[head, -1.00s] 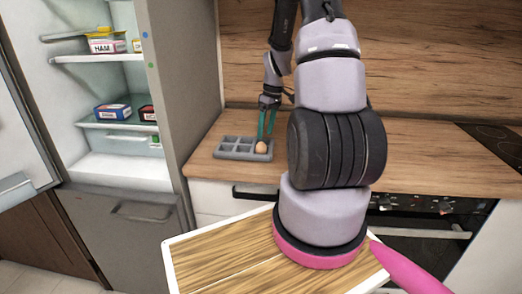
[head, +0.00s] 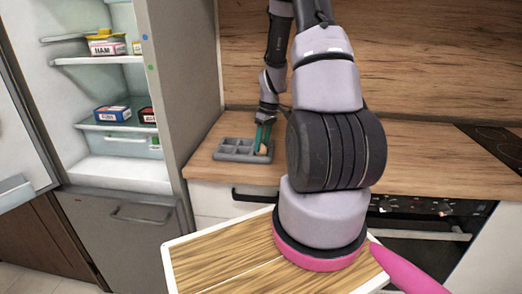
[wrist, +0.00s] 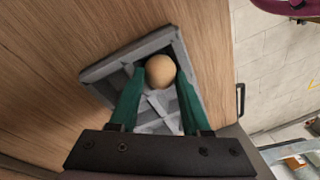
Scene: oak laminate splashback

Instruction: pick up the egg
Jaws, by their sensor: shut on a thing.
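The egg (wrist: 160,71) is tan and sits in a corner compartment of the grey egg tray (wrist: 105,69). The tray (head: 232,154) lies on the wooden counter, and the egg (head: 263,150) shows at its right end, partly covered by my gripper. My gripper (head: 262,139) points down at the egg. In the wrist view its green fingers (wrist: 158,82) stand on either side of the egg and are shut on it. The egg appears still in its compartment; I cannot tell whether it is lifted at all.
The other tray compartments look empty. An open fridge (head: 120,160) stands at the left, with a ham pack (head: 106,46) on a shelf. A hob (head: 495,143) is at the right end of the counter (head: 415,160). The counter around the tray is clear.

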